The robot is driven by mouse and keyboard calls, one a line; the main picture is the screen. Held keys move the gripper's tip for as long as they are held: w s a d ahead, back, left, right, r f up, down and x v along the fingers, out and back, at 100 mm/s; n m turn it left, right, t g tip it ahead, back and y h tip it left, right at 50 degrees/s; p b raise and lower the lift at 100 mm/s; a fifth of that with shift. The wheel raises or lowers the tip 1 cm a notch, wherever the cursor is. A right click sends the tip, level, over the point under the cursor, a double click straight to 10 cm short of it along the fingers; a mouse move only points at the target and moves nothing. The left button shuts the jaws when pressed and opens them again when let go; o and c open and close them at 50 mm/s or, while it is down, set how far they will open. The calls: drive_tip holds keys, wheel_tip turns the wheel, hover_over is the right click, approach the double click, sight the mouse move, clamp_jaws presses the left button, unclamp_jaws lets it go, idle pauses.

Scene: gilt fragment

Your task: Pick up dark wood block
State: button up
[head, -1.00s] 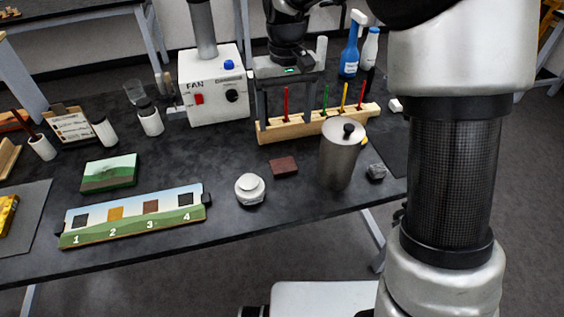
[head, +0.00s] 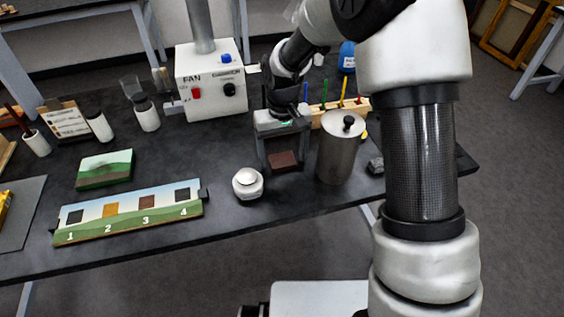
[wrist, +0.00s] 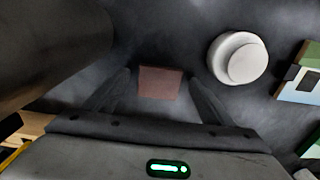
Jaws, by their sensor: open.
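The dark wood block (head: 284,160) is a small reddish-brown block lying flat on the black table. In the wrist view the block (wrist: 160,83) shows between my two fingers, near the fingertip ends. My gripper (head: 285,166) is open, with one finger on each side of the block. In the wrist view my gripper (wrist: 160,82) shows gaps between the fingers and the block. I cannot tell exactly how far the fingertips are above the table.
A metal canister (head: 340,150) stands close to the right of my gripper. A white lidded jar (head: 248,184) stands to the left. The pen rack (head: 357,104) and fan box (head: 212,88) are behind. A numbered board (head: 128,217) lies further left.

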drive_tip(key=shift+f, duration=0.2)
drive_tip(key=c, duration=1.2)
